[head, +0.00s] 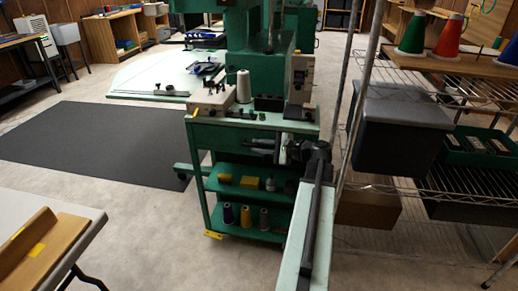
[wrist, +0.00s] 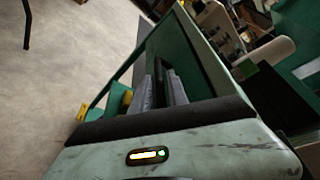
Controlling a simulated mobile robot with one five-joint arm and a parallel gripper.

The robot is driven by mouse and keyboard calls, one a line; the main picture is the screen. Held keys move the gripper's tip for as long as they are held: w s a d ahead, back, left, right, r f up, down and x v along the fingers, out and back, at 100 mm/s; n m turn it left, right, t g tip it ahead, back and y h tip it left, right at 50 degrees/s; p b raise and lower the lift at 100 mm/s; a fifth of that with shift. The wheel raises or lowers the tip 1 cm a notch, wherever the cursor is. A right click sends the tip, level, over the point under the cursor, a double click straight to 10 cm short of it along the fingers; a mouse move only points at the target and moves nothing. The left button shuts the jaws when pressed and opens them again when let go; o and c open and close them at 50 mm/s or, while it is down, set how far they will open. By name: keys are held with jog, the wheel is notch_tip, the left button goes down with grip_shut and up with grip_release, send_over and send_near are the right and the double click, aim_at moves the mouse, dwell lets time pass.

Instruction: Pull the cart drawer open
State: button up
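The green cart (head: 222,137) stands in the middle of the head view, with a drawer front under its top and open shelves below. My gripper (head: 268,145) is at the right part of the drawer front, at about drawer height. In the wrist view the green drawer front (wrist: 196,48) rises beyond the gripper. The two grey fingers of my gripper (wrist: 160,92) point at it, with a dark bar-like handle (wrist: 162,70) seen between or just beyond them. Whether the fingers touch or grip it cannot be told. The drawer looks closed.
The cart's shelves hold a yellow block (head: 249,182) and several thread spools (head: 245,216). A wire rack (head: 440,185) with a grey bin (head: 398,125) stands close on the right. A table (head: 60,215) is at lower left. Floor (head: 160,225) between them is clear.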

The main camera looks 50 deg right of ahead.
jog(key=shift+w, duration=0.2)
grip_shut()
dwell(1.3)
